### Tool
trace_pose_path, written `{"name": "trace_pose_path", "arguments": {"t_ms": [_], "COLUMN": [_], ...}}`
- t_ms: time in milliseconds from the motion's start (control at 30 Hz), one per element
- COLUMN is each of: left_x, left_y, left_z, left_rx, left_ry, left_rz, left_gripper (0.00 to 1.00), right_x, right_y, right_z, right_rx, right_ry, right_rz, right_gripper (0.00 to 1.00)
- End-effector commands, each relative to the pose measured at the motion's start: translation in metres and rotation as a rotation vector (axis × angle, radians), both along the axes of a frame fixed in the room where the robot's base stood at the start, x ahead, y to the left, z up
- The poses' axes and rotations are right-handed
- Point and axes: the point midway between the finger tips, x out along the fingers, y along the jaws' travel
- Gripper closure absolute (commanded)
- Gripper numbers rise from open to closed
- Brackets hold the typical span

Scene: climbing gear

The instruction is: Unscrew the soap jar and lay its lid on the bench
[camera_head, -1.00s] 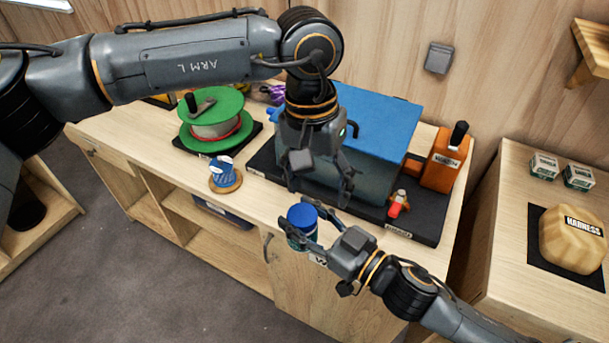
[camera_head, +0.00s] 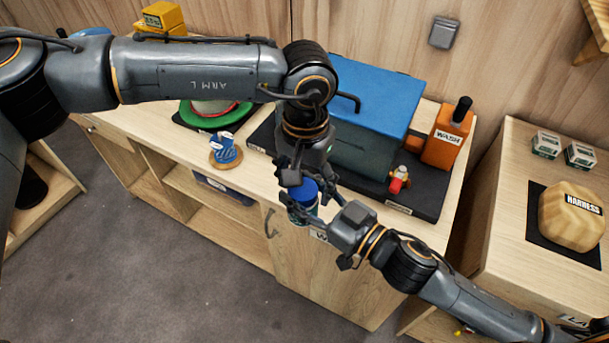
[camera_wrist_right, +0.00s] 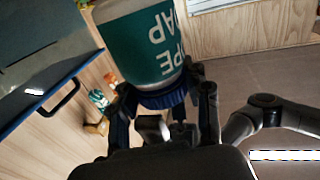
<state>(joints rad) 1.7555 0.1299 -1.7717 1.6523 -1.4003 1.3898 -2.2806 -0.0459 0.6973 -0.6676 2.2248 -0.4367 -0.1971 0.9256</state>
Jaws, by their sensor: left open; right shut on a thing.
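My right gripper (camera_head: 310,213) is shut on the jar from the right. My left gripper (camera_head: 303,190) points down from above, open, its fingers around the lid. Whether they touch it I cannot tell.

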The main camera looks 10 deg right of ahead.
Motion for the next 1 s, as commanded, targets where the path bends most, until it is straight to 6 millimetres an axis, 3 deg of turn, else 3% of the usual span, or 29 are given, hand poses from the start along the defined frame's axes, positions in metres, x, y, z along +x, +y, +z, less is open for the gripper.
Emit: {"name": "trace_pose_path", "arguments": {"t_ms": [100,400,433,533,867,1000], "left_x": [0.0,-0.001,-0.001,-0.001,0.0,0.001], "left_y": [0.0,-0.001,-0.001,-0.001,0.0,-0.001], "left_z": [0.0,0.0,0.0,0.0,0.001,0.012], "left_rx": [0.0,-0.002,-0.002,-0.002,-0.001,-0.003], "left_ry": [0.0,0.001,0.002,0.002,0.001,-0.002], "left_rz": [0.0,-0.001,-0.001,-0.002,0.0,0.001], "left_gripper": [0.31,0.88,0.48,0.28,0.28,0.28], "right_x": [0.0,0.0,0.0,0.0,0.0,0.0], "right_y": [0.0,0.0,0.0,0.0,0.0,0.0], "right_z": [0.001,0.001,0.001,0.001,0.001,0.001], "right_rx": [0.001,0.002,0.002,0.002,0.001,0.001], "right_ry": [-0.001,-0.002,-0.002,-0.002,-0.001,-0.001], "right_rz": [0.0,0.001,0.001,0.001,0.001,0.001], "right_gripper": [1.0,1.0,1.0,1.0,1.0,1.0]}}
